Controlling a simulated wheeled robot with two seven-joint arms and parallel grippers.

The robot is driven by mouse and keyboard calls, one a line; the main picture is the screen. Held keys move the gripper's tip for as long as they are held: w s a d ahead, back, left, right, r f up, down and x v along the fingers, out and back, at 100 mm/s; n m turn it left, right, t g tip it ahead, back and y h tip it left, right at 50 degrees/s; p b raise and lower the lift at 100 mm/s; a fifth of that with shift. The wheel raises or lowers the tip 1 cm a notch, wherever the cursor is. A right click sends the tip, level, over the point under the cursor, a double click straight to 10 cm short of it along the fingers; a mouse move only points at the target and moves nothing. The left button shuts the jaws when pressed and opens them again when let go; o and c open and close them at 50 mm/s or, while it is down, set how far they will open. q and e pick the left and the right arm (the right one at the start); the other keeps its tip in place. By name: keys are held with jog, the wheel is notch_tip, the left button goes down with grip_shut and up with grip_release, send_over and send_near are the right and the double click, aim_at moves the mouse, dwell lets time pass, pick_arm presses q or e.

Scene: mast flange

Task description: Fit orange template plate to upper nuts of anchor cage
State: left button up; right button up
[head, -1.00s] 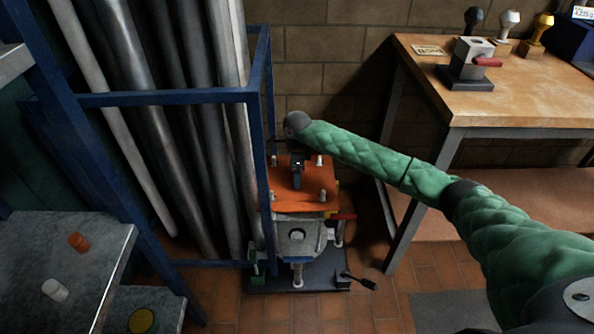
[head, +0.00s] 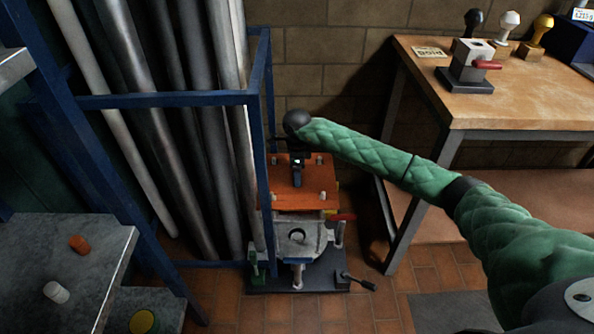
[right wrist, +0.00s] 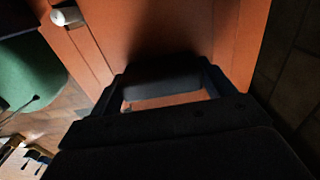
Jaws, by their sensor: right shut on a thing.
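The orange template plate (head: 316,198) lies roughly level above the anchor cage in the head view. Pale rod tips (head: 323,196) show near its corners. Below it are a grey plate with a round hole (head: 290,240) and upright posts (head: 298,272) of the cage. My right gripper (head: 297,180) points down onto the middle of the orange plate and is shut on it. The plate (right wrist: 130,30) also fills the top of the right wrist view, with one pale tip (right wrist: 68,15) at its edge. The upper nuts under the plate are hidden. My left gripper is out of view.
A blue rack (head: 180,98) of metal pipes stands close at the left of the cage. A wooden bench (head: 430,80) stands at the right. Grey shelves (head: 65,255) are at lower left. A black-handled lever (head: 358,281) sticks out at the cage's base.

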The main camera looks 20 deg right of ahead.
jog(key=shift+r+p, duration=0.85)
jog(key=shift+r, duration=1.05)
dwell(1.0)
jog(key=shift+f+b, duration=1.15)
jog(key=shift+f, duration=0.4)
dwell(0.4)
jog(key=shift+f+b, duration=0.4)
jog(key=shift+f, duration=0.2)
